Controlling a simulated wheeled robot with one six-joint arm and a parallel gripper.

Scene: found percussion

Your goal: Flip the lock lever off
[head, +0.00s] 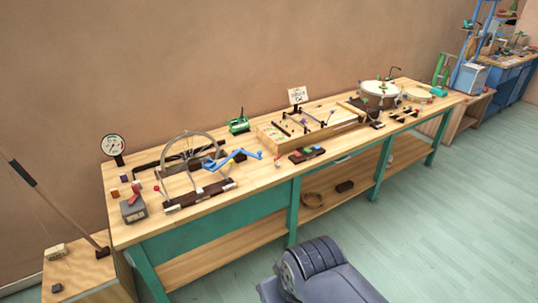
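A small grey box (133,209) with a red lever (135,197) stands at the front left corner of the long wooden workbench (250,182). The lever looks tilted, but its exact position is too small to tell. No label shows, so I cannot tell if this is the lock lever. A thin stick with a red knob (156,188) rises just right of the box. My gripper is not in view. A dark rounded part of my own body shows at the bottom centre, apart from the bench.
A spoked wheel (190,150) and a blue crank (233,159) stand right of the box. A round gauge (114,145) is behind it. A wooden tray (290,136) and a drum (380,88) are farther right. The floor (420,220) before the bench is clear.

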